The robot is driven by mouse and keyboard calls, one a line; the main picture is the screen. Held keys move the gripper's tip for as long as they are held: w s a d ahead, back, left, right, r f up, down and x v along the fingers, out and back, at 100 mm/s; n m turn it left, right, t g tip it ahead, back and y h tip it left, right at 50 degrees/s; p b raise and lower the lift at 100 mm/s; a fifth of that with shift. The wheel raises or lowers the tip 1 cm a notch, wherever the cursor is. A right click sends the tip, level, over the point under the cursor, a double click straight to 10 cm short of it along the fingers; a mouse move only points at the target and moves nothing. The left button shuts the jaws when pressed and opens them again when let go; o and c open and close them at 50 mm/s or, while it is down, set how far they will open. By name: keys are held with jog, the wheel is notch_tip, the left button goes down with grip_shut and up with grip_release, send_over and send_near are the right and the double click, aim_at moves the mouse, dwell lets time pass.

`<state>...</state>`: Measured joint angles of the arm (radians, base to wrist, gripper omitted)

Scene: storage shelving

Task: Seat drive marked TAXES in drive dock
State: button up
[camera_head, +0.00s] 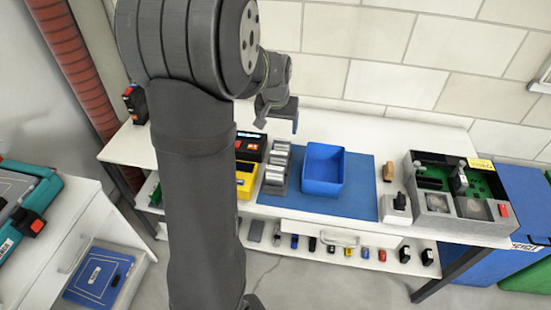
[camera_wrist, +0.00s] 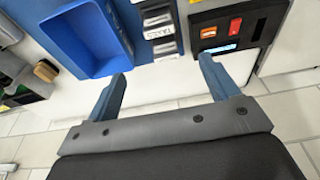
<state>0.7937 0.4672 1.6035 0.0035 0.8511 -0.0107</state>
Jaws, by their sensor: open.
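My gripper (camera_head: 277,115) is open and empty, held above the back of the white table; its two blue fingers show apart in the wrist view (camera_wrist: 163,72). Below and ahead of it, several silver-grey drive-like blocks sit in a grey rack (camera_head: 275,168); the rack also shows in the wrist view (camera_wrist: 158,20). A black unit (camera_head: 250,146) with red and orange parts and a lit screen stands left of the rack. I cannot tell which unit is the drive dock.
A blue open bin (camera_head: 323,172) stands right of the rack on a blue mat (camera_head: 357,182). A yellow unit (camera_head: 245,182) is left of the rack. A grey case with green boards (camera_head: 450,185) and a small white box (camera_head: 394,212) stand at right. Small items line the lower shelf.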

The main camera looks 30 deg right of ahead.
jog(key=s+a+t+h, duration=0.1)
jog(key=s+a, duration=0.1)
send_near(279, 152)
jog(key=x, duration=0.6)
jog(key=shift+w+d+f, duration=0.1)
jog(key=shift+f, duration=0.2)
jog(key=shift+x, duration=2.65)
jog(key=shift+c, duration=0.2)
jog(key=c, duration=1.1)
jog(key=shift+c, duration=0.2)
jog(key=shift+r, duration=0.1)
